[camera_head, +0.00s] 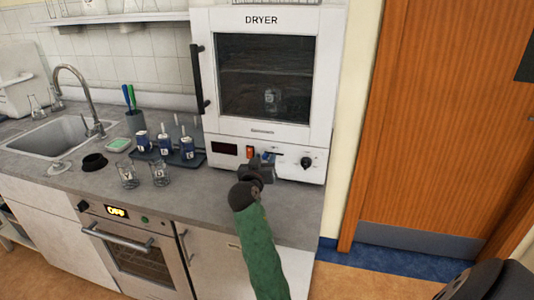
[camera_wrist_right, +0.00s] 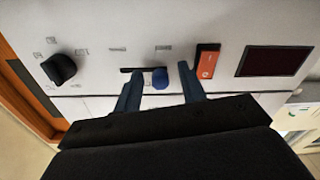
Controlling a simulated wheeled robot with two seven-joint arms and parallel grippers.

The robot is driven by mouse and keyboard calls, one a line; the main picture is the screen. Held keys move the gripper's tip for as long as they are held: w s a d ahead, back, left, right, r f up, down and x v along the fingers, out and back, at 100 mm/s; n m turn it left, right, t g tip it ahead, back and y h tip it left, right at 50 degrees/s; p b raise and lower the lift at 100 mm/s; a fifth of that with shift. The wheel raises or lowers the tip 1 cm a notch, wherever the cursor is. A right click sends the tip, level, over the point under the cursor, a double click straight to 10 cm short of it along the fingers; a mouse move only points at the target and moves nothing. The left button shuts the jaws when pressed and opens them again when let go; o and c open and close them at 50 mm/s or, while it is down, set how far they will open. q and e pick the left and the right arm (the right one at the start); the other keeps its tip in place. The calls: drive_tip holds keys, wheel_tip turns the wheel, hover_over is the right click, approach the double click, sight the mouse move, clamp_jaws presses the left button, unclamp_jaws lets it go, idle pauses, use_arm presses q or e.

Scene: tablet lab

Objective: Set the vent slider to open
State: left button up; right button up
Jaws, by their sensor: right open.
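The white dryer (camera_head: 225,85) stands on the counter with a control panel (camera_head: 225,165) below its glass door. In the right wrist view, which is turned over relative to the head view, the vent slider's blue knob (camera_wrist_right: 160,78) sits at the red-switch end of a short dark slot (camera_wrist_right: 135,69). My right gripper (camera_head: 262,157) is in front of the panel. In the wrist view the right gripper (camera_wrist_right: 160,70) is open, with one blue-grey finger on each side of the knob and visible gaps between. I cannot tell its depth to the panel. My left gripper is not in view.
An orange-red switch (camera_wrist_right: 207,61) and dark display (camera_wrist_right: 273,61) lie on one side of the slider, a black dial (camera_wrist_right: 59,69) on the other. Left of the dryer are a tray (camera_head: 190,160) with bottles, and glass beakers (camera_head: 160,174). A wooden door (camera_head: 430,110) is at right.

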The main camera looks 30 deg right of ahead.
sight(282, 156)
drive_tip(key=shift+w+d, duration=0.15)
drive_tip(key=shift+r, duration=0.2)
drive_tip(key=shift+c, duration=0.2)
clamp_jaws()
drive_tip(key=s+d, duration=0.1)
drive_tip(key=s, duration=0.1)
drive_tip(key=s+d, duration=0.2)
drive_tip(key=shift+w+f, duration=0.1)
drive_tip(key=shift+o, duration=0.2)
unclamp_jaws()
drive_tip(key=shift+d, duration=0.2)
drive_tip(key=shift+a, duration=0.1)
